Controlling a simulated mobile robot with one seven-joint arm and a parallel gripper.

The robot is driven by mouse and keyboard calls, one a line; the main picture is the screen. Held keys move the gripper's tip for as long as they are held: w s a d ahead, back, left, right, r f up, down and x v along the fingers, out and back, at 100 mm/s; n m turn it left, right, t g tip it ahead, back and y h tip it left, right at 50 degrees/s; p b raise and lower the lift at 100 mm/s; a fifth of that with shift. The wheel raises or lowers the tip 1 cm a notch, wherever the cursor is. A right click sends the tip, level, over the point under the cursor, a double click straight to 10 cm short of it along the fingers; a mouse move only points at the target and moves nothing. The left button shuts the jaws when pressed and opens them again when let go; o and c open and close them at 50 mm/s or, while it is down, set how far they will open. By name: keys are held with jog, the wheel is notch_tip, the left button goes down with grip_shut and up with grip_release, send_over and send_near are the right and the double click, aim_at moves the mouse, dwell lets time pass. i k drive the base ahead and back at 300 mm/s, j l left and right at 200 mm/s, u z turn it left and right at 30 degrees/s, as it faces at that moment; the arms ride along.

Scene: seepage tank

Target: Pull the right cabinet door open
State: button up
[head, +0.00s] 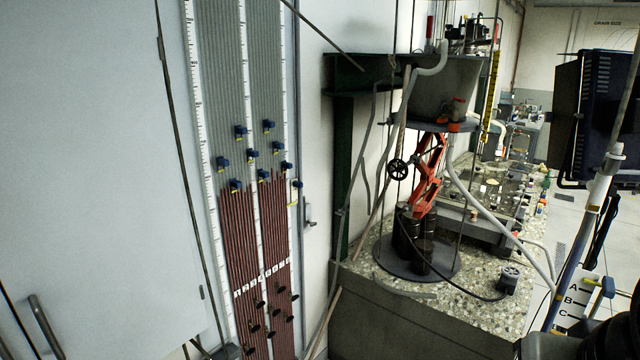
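A large pale grey cabinet door (90,150) fills the left of the head view. A dark seam runs down its lower left edge, with a strip of another panel beyond it, so this looks like the right door. Its curved bar handle (45,328) is near that seam, at the bottom left, and its lower end is close to the picture's bottom edge. The door looks flush at the seam, but most of the seam is out of view. My gripper is not in view, and nothing is seen touching the handle.
Right of the door is a tall panel of tubes (250,230) with blue valves. A speckled worktop (470,285) carries an orange jack (428,175) and hoses. A dark blue box (597,115) and a pole (575,250) stand at the right. Some floor shows behind them.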

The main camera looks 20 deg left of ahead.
aim_at(97, 262)
jog(key=j+u, duration=0.1)
jog(key=u, duration=1.95)
jog(key=i+j+z, duration=0.15)
jog(key=z, duration=0.25)
jog(key=i+j+z, duration=0.1)
jog(key=j+z, duration=0.25)
